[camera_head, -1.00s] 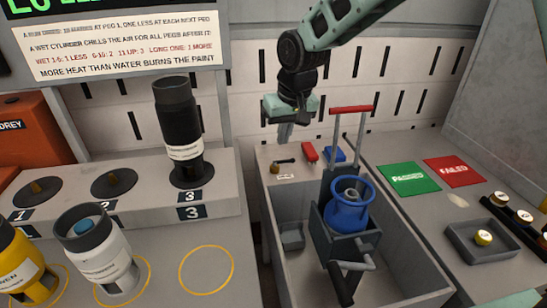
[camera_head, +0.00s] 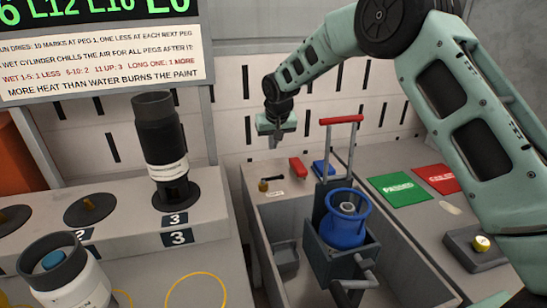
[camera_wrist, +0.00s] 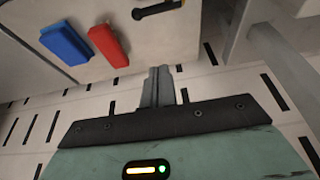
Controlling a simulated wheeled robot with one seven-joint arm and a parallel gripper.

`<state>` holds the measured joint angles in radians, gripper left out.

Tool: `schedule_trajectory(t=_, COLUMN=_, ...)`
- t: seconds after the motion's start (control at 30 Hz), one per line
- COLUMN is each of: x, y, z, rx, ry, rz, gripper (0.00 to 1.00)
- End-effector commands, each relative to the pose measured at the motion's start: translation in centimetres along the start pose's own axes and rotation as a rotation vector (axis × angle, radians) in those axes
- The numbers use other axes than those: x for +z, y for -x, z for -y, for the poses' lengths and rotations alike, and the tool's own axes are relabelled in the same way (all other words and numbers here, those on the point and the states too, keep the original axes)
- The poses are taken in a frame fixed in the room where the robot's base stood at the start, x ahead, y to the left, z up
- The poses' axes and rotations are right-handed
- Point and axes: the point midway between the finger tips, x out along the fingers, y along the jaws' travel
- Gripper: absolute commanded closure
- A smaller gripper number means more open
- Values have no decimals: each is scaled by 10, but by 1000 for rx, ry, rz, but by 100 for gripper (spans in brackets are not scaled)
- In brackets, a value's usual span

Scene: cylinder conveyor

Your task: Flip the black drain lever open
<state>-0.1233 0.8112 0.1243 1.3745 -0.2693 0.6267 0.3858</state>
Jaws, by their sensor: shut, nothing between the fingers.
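The small black lever (camera_head: 273,180), with a brass-coloured knob at its left end, lies on the back ledge of the grey basin (camera_head: 262,222). A small white label sits in front of it. The lever also shows at the top edge of the wrist view (camera_wrist: 158,9), partly cut off. My gripper (camera_head: 274,146) is above and behind the lever, near the slotted back wall, apart from it. In the wrist view its two fingers (camera_wrist: 158,84) are together and empty.
A red block (camera_head: 298,168) and a blue block (camera_head: 323,169) lie right of the lever. A blue cylinder (camera_head: 345,228) stands in a dark holder in the basin, beside a tall red-topped handle (camera_head: 341,120). A black cylinder (camera_head: 158,140) stands on peg 3.

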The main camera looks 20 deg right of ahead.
Motion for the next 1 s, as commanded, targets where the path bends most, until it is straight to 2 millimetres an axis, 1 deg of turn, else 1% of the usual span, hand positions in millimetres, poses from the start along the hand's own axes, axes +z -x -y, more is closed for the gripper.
schedule_trajectory(t=0.3, x=1, y=-56, z=0, rx=1, ry=0, rz=5, gripper=100)
schedule_trajectory(t=0.53, x=1, y=-94, z=0, rx=0, ry=0, rz=3, gripper=100)
schedule_trajectory(t=0.6, x=8, y=-90, z=0, rx=1, ry=3, rz=2, gripper=100)
schedule_trajectory(t=0.8, x=28, y=-87, z=0, rx=0, ry=1, rz=2, gripper=100)
schedule_trajectory(t=1.0, x=39, y=-86, z=0, rx=1, ry=2, rz=1, gripper=100)
